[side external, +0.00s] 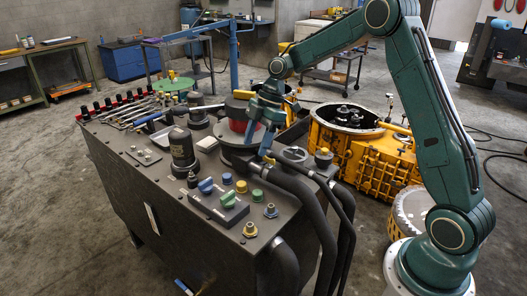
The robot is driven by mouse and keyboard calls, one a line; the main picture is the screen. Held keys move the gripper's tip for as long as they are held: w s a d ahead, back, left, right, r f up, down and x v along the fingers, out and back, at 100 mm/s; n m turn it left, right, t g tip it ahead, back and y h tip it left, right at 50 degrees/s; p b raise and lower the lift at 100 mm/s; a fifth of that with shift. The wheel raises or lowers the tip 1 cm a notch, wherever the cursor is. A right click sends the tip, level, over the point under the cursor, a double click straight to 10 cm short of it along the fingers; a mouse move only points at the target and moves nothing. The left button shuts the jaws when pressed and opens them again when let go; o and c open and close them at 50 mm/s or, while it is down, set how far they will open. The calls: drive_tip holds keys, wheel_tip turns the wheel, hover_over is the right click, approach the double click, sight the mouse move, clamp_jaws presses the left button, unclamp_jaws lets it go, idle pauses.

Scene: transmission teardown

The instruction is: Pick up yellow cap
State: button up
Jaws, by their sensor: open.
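A small yellow cap (241,186) sits on the dark bench top, between a blue cap (227,178) and a green cap (257,195). My gripper (257,147) points down above the bench, behind and slightly right of the yellow cap and apart from it. Its jaws are open, and I see nothing held between them. What lies directly behind the fingers is partly hidden.
Blue and green knobs (228,199) stand in front of the caps, with a brass fitting (250,230) nearer the edge. A dark cylinder (182,149) stands left. Thick black hoses (306,205) run close on the right. A yellow housing (375,160) stands beyond.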

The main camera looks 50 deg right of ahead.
hover_over(241, 184)
drive_tip(key=d, duration=0.3)
drive_tip(key=f, duration=0.4)
drive_tip(key=s+f, duration=0.1)
drive_tip(key=f, duration=0.1)
drive_tip(key=shift+a+f, duration=0.2)
drive_tip(key=shift+f, duration=0.15)
drive_tip(key=shift+w+x, duration=0.1)
drive_tip(key=shift+x, duration=1.2)
drive_tip(key=shift+w+x, duration=0.15)
drive_tip(key=shift+x, duration=1.2)
drive_tip(key=shift+r, duration=0.1)
drive_tip(key=c, duration=1)
